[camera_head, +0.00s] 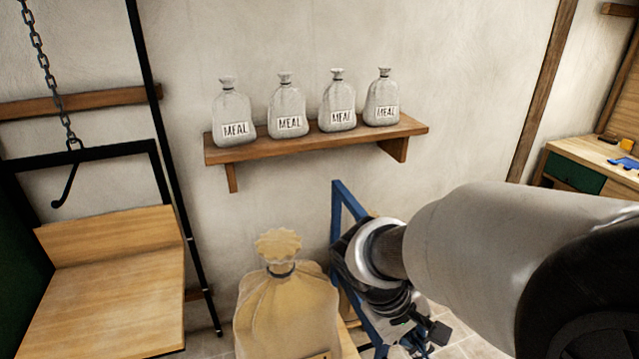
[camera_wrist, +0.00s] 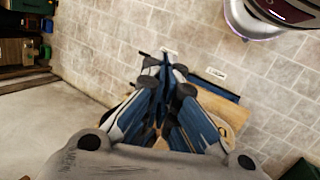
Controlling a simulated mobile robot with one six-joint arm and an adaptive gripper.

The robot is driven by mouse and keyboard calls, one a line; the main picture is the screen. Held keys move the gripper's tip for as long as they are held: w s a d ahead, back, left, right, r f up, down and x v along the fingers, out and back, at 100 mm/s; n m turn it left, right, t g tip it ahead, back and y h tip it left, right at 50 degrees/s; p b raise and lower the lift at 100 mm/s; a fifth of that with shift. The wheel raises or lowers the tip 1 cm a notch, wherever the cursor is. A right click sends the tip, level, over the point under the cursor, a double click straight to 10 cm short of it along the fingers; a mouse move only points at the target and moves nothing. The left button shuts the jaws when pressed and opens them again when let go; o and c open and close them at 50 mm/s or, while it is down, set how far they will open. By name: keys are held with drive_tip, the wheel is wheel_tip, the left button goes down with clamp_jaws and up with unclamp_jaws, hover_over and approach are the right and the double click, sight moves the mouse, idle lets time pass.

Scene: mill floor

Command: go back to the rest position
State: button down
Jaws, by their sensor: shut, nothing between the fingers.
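My gripper (camera_wrist: 165,68) shows in the wrist view with its fingers together and nothing between them. It hangs above a wooden surface (camera_wrist: 235,110) with a blue edge, over the tiled floor. In the head view my arm reaches in from the right, and the wrist hides most of the gripper. A large tan tied sack (camera_head: 285,310) stands just left of the wrist, apart from it. A blue frame (camera_head: 338,208) rises behind the wrist and is partly hidden by it.
A wall shelf (camera_head: 270,146) holds several grey sacks marked MEAL (camera_head: 232,112). At left are a wooden platform (camera_head: 115,290), a black metal frame (camera_head: 190,215) and a hanging chain with a hook (camera_head: 65,180). A workbench (camera_head: 600,155) stands at far right. Tiled floor (camera_wrist: 110,40) is open around the gripper.

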drive_tip(key=s+a+r+m+t+y, duration=0.2)
drive_tip(key=s+r+m+t+y, duration=0.2)
drive_tip(key=s+r, duration=0.4)
drive_tip(key=s+y, duration=0.1)
drive_tip(key=s, duration=0.2)
drive_tip(key=shift+s+a+r+m+t, duration=0.35)
drive_tip(key=shift+r+m+t, duration=0.05)
drive_tip(key=shift+a, duration=0.15)
